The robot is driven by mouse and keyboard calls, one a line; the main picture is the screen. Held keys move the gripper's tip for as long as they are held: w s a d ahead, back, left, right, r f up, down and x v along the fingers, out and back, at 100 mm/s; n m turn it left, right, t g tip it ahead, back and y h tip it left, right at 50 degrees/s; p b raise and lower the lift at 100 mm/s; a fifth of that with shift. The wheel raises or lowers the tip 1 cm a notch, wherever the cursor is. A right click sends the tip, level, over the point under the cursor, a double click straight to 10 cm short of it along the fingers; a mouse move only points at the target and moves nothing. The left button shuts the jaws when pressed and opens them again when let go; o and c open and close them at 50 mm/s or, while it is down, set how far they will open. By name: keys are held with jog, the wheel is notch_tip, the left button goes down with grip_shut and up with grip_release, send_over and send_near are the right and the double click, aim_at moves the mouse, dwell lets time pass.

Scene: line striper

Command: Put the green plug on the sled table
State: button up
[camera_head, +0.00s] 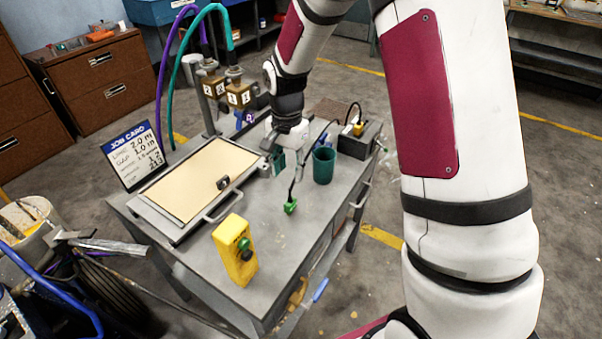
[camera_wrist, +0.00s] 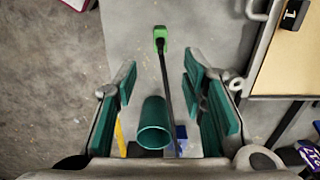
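The green plug (camera_head: 291,206) lies on the grey workbench (camera_head: 270,235), right of the tan-topped panel. A black cable runs from it toward the black box at the back. The wrist view shows the plug (camera_wrist: 160,40) beyond my fingertips, near the top. The tan panel in a grey frame with handles, apparently the sled table (camera_head: 195,180), is at the left; its edge shows in the wrist view (camera_wrist: 285,70). My gripper (camera_head: 276,160) is above the bench near the sled table's right edge. Its green-padded fingers are apart, with no object gripped between them.
A dark green cup (camera_head: 323,166) stands right of my gripper. A yellow button box (camera_head: 236,252) stands at the bench front. A small black block (camera_head: 223,183) sits on the tan panel. A job card (camera_head: 137,156) stands behind left. The black box (camera_head: 357,140) is at the back right.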

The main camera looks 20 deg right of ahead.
jog(key=s+r+n+t, duration=0.2)
jog(key=s+r+n, duration=0.2)
jog(key=s+r, duration=0.55)
jog(key=s+r+n+t, duration=0.25)
jog(key=s+r, duration=0.45)
jog(key=r, duration=0.5)
jog(key=s+r+n, duration=0.1)
jog(key=s+n, duration=0.3)
jog(key=s, duration=0.5)
jog(key=shift+s+d+r+t, duration=0.35)
jog(key=shift+s, duration=0.05)
jog(key=shift+c, duration=0.3)
